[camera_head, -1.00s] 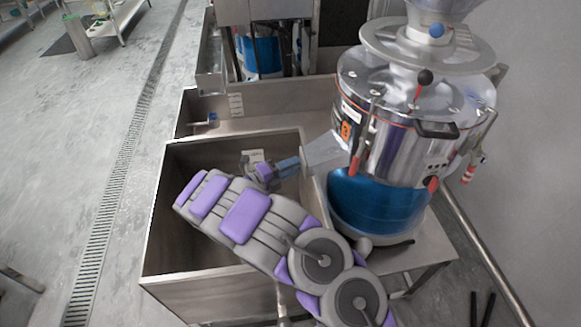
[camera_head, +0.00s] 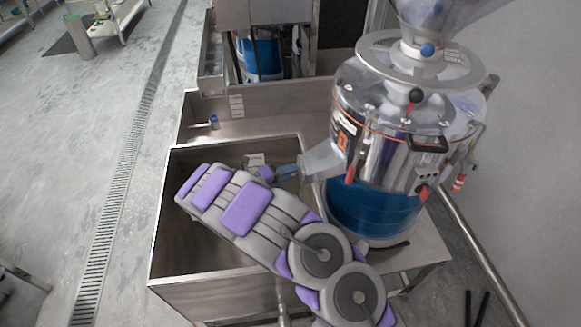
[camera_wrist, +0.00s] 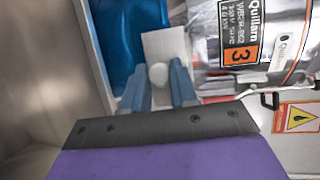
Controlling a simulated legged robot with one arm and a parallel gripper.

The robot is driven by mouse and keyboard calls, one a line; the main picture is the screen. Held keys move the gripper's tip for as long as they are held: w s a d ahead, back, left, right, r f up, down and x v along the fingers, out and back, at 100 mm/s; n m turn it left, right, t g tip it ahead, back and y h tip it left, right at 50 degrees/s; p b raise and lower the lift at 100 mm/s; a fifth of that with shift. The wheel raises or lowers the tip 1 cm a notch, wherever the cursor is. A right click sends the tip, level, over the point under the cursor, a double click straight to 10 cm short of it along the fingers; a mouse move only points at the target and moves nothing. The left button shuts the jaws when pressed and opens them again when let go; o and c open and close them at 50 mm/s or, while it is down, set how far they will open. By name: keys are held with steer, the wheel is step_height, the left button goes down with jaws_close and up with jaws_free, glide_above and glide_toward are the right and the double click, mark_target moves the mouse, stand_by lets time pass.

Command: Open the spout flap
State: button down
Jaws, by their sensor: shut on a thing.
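The bean grinder (camera_head: 405,125) is a shiny steel drum with a blue lower part. Its metal spout (camera_head: 322,159) sticks out to the left over the steel bin. In the wrist view a pale flat plate, seemingly the spout flap (camera_wrist: 163,46), carries a round white knob (camera_wrist: 158,75). My gripper (camera_wrist: 159,90) has its two blue fingers on either side of this knob and is shut on it. In the head view my gripper (camera_head: 287,172) is at the spout's outer end, partly behind my arm. The flap's exact angle is unclear.
The open steel bin (camera_head: 160,215) lies beneath my arm, with raised walls around it. A second machine (camera_head: 265,40) stands behind. A small blue-topped part (camera_head: 214,121) is on the ledge. Free floor lies to the left.

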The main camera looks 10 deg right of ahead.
step_height(320, 180, up, 2)
steer(key=y+p, duration=0.3)
steer(key=p, duration=0.3)
step_height(320, 180, up, 5)
steer(key=m+g+y+p, duration=0.2)
steer(key=m+y+p, duration=0.2)
steer(key=y+p, duration=1)
glide_above(298, 173)
steer(key=a+p, duration=0.2)
steer(key=p, duration=0.1)
steer(key=h, duration=0.2)
steer(key=shift+h, duration=0.4)
steer(key=shift+d+r+y, duration=0.2)
steer(key=shift+d+y, duration=0.25)
steer(key=shift+y, duration=0.75)
steer(key=shift+d+r+m+y, duration=0.15)
steer(key=shift+d+m+y, duration=0.2)
steer(key=shift+y, duration=0.75)
steer(key=shift+d, duration=0.2)
